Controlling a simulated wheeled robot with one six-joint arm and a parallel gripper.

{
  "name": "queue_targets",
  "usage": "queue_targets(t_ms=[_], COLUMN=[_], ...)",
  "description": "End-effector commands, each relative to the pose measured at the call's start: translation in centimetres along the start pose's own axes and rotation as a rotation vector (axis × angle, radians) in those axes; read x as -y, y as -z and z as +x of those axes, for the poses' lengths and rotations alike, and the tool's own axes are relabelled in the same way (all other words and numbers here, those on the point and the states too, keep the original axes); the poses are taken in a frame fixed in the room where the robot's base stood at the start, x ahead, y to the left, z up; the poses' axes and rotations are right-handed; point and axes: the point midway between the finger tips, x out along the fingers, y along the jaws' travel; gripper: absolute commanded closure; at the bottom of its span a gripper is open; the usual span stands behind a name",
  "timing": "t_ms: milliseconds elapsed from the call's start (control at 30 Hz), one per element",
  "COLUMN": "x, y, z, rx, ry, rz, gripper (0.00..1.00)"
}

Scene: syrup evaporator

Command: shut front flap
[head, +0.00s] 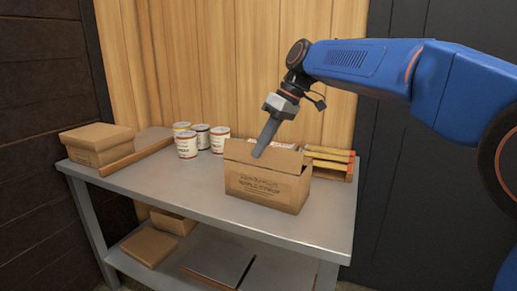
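An open-topped brown cardboard box (262,189) with printed dark lettering stands on the right part of the metal table. A cardboard flap (285,161) shows at its top, raised rather than lying flat; I cannot clearly tell the front flap from the others at this size. My gripper (257,154) comes down from above, with its dark fingers tilted to the lower left. The tips overlap the upper part of the box near the flap; whether they touch it is unclear. The fingers look like one narrow shape, so any gap between them is hidden. I see nothing held.
The grey metal table (150,184) has clear room left of the box. Several labelled cans (187,146) stand behind, near the wooden wall. A slatted wooden crate (333,160) stands right behind the box. A lower shelf holds more cartons (150,246).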

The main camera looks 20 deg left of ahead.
Motion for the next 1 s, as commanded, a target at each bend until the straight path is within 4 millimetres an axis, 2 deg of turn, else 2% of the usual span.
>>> queue_targets(t_ms=[100,600,1000], x=[-1.0,-3.1,-3.8], y=[0.0,-0.4,-0.6], z=[0.0,0.8,1.4], rx=[-0.001,-0.001,0.0], ry=[0.1,0.508,0.683], rz=[0.045,0.213,0.285], gripper=[1.0,1.0,1.0])
